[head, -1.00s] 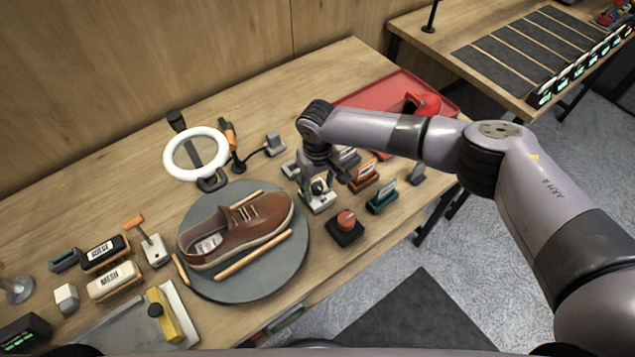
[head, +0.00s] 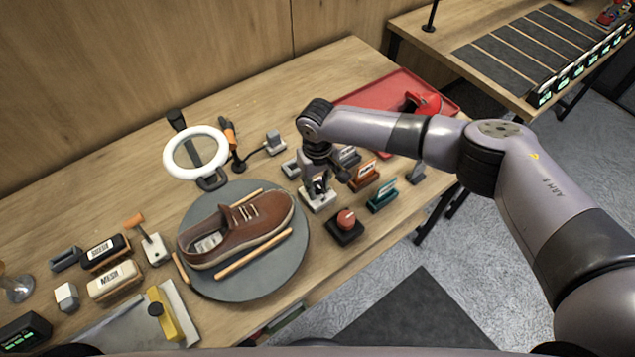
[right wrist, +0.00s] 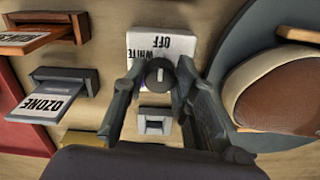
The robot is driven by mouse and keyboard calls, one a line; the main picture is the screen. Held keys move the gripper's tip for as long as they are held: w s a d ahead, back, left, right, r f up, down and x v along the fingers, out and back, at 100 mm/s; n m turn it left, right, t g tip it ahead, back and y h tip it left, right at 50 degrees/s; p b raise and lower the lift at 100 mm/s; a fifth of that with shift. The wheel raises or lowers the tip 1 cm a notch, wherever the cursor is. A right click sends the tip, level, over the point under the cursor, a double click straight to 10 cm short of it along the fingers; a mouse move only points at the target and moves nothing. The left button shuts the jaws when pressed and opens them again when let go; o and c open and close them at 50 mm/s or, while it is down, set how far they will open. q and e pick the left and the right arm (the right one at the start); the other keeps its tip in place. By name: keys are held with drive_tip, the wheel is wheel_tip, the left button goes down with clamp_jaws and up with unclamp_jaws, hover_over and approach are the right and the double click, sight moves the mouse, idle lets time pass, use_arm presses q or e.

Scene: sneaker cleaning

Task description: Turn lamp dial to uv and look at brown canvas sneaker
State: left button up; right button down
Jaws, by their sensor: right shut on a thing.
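The lamp dial is a dark round knob (right wrist: 158,78) on a white base (head: 318,204). The base reads OFF and WHITE, upside down in the right wrist view; no UV label is readable there. My right gripper (right wrist: 156,90) is shut on the knob, one finger on each side. In the head view, the right gripper (head: 319,187) points down over the base and hides most of the knob. The brown sneaker (head: 255,230) lies on a round grey turntable (head: 207,286), left of the dial. A white ring lamp (head: 168,155) stands behind it. My left gripper is not in view.
A red-topped button box (head: 345,227) stands just in front of the dial. Labelled blocks, including an orange one (head: 363,178) and a green one (head: 382,197), stand to its right. A red tray (head: 375,95) lies behind my right arm. Brushes (head: 115,280) lie at left.

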drive_tip(key=shift+n, duration=1.3)
drive_tip(key=n, duration=0.4)
drive_tip(key=shift+w+b, duration=0.1)
drive_tip(key=shift+b, duration=0.2)
drive_tip(key=n, duration=0.7)
drive_tip(key=shift+n+b, duration=0.3)
drive_tip(key=shift+n, duration=0.1)
drive_tip(key=n, duration=0.4)
drive_tip(key=shift+w, duration=0.1)
drive_tip(key=n+b, duration=0.1)
drive_tip(key=n, duration=0.4)
drive_tip(key=shift+n, duration=0.4)
